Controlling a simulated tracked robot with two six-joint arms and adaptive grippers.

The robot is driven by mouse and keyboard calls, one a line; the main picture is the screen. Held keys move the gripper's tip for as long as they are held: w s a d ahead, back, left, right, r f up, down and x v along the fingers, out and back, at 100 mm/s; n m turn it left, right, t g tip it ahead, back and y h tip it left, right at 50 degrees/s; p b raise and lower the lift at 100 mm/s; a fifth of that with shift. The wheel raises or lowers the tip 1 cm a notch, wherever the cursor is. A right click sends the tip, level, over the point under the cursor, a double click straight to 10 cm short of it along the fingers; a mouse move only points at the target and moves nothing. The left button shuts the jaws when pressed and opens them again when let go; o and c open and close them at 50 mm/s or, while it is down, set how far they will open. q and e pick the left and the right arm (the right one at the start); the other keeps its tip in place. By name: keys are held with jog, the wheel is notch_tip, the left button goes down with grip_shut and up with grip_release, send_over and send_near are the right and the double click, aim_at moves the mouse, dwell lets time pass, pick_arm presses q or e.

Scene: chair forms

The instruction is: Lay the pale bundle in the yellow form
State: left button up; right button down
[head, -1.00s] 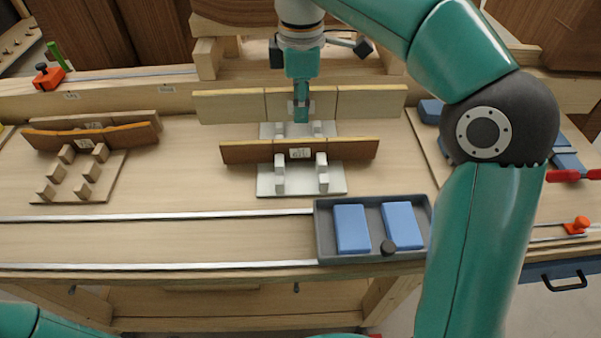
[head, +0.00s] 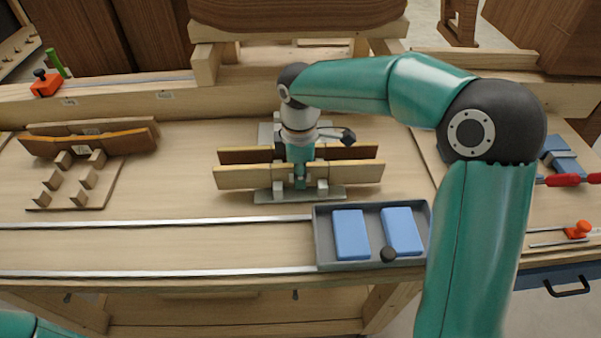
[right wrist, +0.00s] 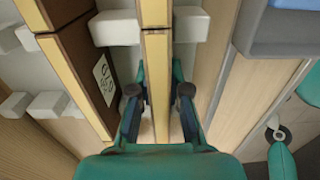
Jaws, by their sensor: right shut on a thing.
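The pale bundle (head: 248,178) is a long, thin strip, roughly level, left to right. My right gripper (head: 300,182) is shut on its middle from above. In the right wrist view the bundle (right wrist: 155,55) runs between the two fingers (right wrist: 159,95). The yellow form (head: 240,156) has a brown, yellow-edged wall just behind the bundle, and a grey plate with light blocks below it. The labelled wall (right wrist: 90,75) is left of the bundle in the right wrist view, with a gap between. I cannot tell whether the bundle touches the blocks. My left gripper is out of view.
A grey tray (head: 325,258) with two blue blocks stands close in front, to the right. An orange-edged form (head: 85,143) stands at the left. Metal rails (head: 150,222) cross the front of the bench. The left front bench is clear.

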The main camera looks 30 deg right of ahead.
jog(key=shift+f, duration=0.2)
jog(key=shift+f, duration=0.15)
jog(key=c, duration=1.1)
grip_release()
jog(key=shift+c, duration=0.2)
jog(key=shift+f+b, duration=0.1)
jog(key=shift+b, duration=0.3)
notch_tip(320, 180, up, 17)
jog(key=shift+p, duration=0.4)
